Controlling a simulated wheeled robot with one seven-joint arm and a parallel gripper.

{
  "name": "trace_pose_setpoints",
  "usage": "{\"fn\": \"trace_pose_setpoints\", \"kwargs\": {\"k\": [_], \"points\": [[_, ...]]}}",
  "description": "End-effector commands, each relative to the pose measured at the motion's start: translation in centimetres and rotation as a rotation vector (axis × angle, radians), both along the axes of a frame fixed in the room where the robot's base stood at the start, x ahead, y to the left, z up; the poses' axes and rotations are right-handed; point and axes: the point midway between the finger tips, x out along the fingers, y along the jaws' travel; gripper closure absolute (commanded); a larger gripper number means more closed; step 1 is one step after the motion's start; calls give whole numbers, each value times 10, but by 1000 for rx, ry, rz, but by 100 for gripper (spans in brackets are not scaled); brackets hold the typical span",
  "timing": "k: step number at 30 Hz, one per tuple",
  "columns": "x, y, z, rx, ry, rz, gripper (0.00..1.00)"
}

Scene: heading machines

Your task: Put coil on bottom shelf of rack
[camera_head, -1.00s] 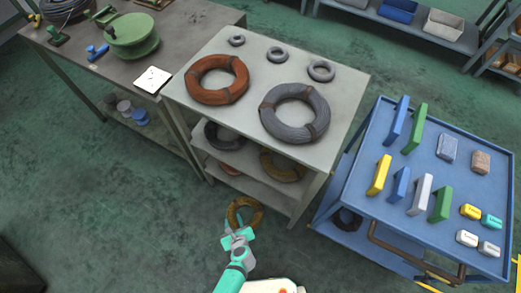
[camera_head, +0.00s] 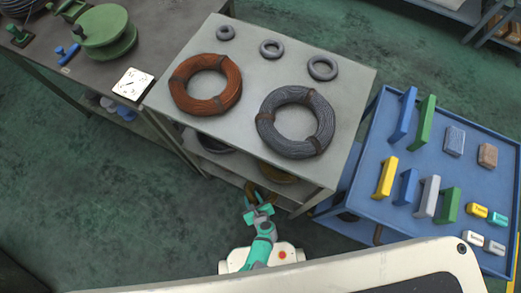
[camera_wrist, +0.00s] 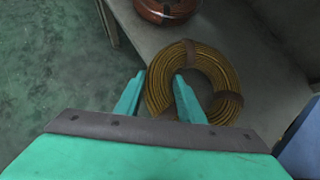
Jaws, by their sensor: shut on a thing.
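My gripper (camera_head: 258,210) is shut on a yellow-brown wire coil (camera_head: 262,194) at the front of the grey rack (camera_head: 245,70). In the wrist view the fingers of my gripper (camera_wrist: 160,88) straddle the left side of the coil (camera_wrist: 215,68), which has brown bands. There the coil appears over a low grey shelf (camera_wrist: 235,32) of the rack; I cannot tell whether it touches it. A red-brown coil (camera_wrist: 168,8) lies farther back. In the head view the rack's top hides most of the lower shelves.
A red coil (camera_head: 205,104) and a grey coil (camera_head: 272,133) lie on the rack top with small grey rings. Another yellow coil (camera_head: 278,174) shows on a shelf beneath. A blue cart (camera_head: 345,220) stands close at right, a dark workbench (camera_head: 60,72) at left. Open floor (camera_head: 130,190) lies front left.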

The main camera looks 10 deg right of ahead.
Motion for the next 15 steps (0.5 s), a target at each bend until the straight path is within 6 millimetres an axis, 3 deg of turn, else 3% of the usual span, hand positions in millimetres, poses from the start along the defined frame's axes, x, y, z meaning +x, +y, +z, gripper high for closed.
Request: {"fn": "trace_pose_setpoints", "kwargs": {"k": [6,15], "points": [[43,-29,1,-3,-3,1,100],[70,-47,0,0,-1,1,100]]}}
